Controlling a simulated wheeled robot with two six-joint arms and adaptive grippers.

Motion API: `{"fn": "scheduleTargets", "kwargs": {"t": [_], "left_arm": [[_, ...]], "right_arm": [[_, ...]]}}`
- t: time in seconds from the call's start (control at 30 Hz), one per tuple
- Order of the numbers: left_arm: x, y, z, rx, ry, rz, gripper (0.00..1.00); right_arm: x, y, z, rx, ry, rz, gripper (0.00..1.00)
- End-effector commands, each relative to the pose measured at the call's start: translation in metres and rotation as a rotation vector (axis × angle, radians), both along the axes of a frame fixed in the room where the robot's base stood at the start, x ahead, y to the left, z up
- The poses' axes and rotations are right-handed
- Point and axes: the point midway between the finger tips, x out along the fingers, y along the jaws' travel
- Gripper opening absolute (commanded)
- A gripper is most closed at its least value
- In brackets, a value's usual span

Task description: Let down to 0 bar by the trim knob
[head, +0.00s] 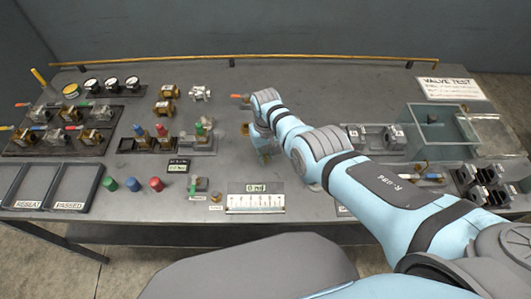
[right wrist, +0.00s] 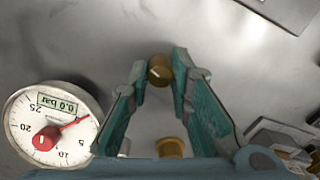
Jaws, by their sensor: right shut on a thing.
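The trim knob (right wrist: 160,70), a small brass knob with a pale mark, sits between the fingertips of my right gripper (right wrist: 161,75) in the right wrist view. The gripper is shut on it. My left gripper is not in view.
Another brass part (right wrist: 170,148) is near the gripper's base. On the bench, valves (head: 88,137) and two trays (head: 77,186) are at left, with colored caps (head: 133,184) nearby. A clear tank (head: 437,130) and black fittings (head: 485,185) are at right. A brass rail (head: 180,60) runs along the back.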

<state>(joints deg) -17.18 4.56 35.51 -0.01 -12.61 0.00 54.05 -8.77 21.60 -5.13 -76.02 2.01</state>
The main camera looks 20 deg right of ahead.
Motion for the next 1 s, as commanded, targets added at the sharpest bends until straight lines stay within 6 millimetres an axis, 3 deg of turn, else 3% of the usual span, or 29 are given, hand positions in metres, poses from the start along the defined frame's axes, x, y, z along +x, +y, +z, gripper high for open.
{"fn": "scheduleTargets", "kwargs": {"t": [1.0], "left_arm": [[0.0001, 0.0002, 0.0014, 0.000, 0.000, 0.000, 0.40]], "right_arm": [[-0.0030, 0.0008, -0.0024, -0.003, 0.007, -0.934, 0.00]]}}
